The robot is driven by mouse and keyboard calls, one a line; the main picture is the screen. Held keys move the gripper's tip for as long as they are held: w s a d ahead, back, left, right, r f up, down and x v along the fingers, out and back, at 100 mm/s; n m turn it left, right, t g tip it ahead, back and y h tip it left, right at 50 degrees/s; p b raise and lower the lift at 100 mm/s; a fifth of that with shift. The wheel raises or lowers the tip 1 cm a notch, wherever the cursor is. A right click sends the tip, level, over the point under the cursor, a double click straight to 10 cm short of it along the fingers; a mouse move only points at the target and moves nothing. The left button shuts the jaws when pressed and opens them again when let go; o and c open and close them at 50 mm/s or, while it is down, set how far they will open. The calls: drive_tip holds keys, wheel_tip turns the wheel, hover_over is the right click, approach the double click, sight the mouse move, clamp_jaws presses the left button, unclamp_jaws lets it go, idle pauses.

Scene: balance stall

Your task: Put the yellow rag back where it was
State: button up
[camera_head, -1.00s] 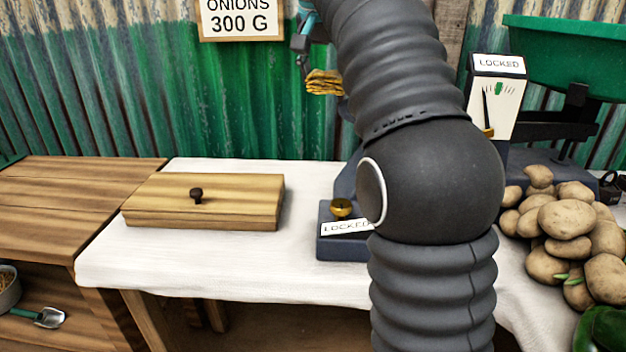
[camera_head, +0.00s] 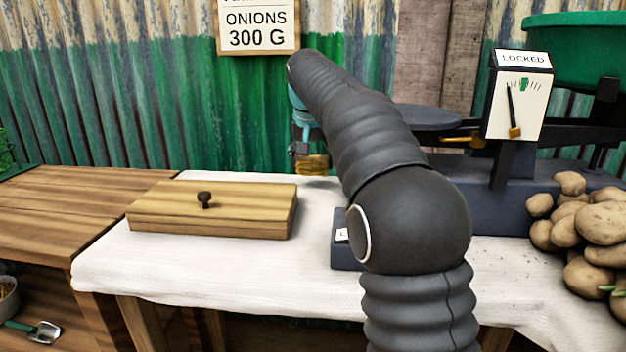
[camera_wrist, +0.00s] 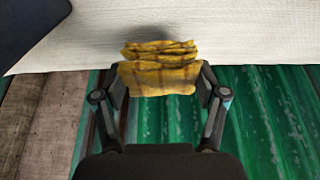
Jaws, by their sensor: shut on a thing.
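The yellow rag (camera_wrist: 160,78) is folded, with darker stripes, and sits between the two fingers of my gripper (camera_wrist: 162,92) in the wrist view. My gripper is shut on it. In the head view the rag (camera_head: 313,165) hangs below my gripper (camera_head: 305,150), just above the back of the white-covered table (camera_head: 200,272), to the right of the wooden lid box. From these views I cannot tell whether the rag touches the cloth. A dark shadow shows on the cloth beside the rag in the wrist view.
A wooden box with a dark knob (camera_head: 205,197) stands on the table's left. The balance (camera_head: 512,100), marked LOCKED, with a green pan (camera_head: 575,45), stands right, partly behind my arm. Potatoes (camera_head: 600,225) are piled at far right. A corrugated wall (camera_head: 130,90) closes the back.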

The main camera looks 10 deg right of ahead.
sight(313, 174)
drive_tip(key=shift+f+b, duration=0.55)
drive_tip(key=shift+f, duration=1.2)
drive_tip(key=shift+f, duration=0.15)
drive_tip(key=o, duration=1.1)
drive_tip(key=p+v, duration=0.3)
drive_tip(key=v, duration=0.9)
drive_tip(key=shift+r, duration=0.25)
